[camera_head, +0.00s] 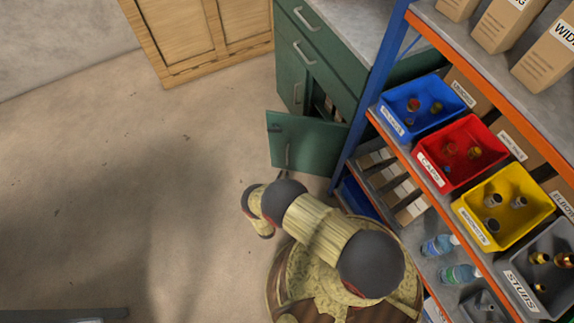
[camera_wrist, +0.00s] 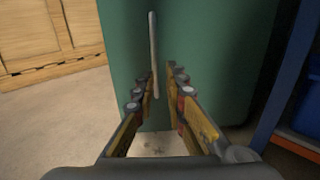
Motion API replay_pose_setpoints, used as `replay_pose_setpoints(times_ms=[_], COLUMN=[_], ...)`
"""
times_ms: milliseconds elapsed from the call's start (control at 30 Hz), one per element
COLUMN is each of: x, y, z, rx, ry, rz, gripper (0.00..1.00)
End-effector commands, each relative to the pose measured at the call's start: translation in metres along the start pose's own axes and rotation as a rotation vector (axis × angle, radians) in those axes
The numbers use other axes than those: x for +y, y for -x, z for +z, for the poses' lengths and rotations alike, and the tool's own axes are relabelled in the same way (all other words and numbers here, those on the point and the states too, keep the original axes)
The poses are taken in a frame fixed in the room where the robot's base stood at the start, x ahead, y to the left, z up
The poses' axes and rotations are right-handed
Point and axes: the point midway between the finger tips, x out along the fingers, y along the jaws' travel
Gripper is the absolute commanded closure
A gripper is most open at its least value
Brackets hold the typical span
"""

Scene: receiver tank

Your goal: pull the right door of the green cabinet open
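The green cabinet (camera_head: 318,55) stands at the top centre of the head view. Its right door (camera_head: 312,140) stands partly open, swung out from its right edge, with a gap into the shelves behind it. The door's upright bar handle (camera_head: 287,155) is near its free edge. In the wrist view, the green door (camera_wrist: 215,50) fills the middle, and the handle (camera_wrist: 153,40) runs down between my fingers. My gripper (camera_wrist: 160,82) is open around the handle's lower end, with a gap visible on the right side. The head view hides my fingers behind my arm.
A blue and orange shelf rack (camera_head: 392,65) with bins stands close on the right, beside the door's hinge side. A wooden cabinet (camera_head: 200,35) stands at the back left. The floor (camera_head: 120,180) to the left is clear.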

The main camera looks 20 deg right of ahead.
Motion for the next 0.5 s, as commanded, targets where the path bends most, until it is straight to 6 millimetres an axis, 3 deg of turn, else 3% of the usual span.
replay_pose_setpoints(times_ms=[300, 500], x=[-0.001, -0.001], y=[-0.046, -0.066], z=[-0.002, -0.002], rx=[0.003, 0.004], ry=[-0.001, 0.0], rz=[-0.004, -0.001], gripper=[0.87, 0.87])
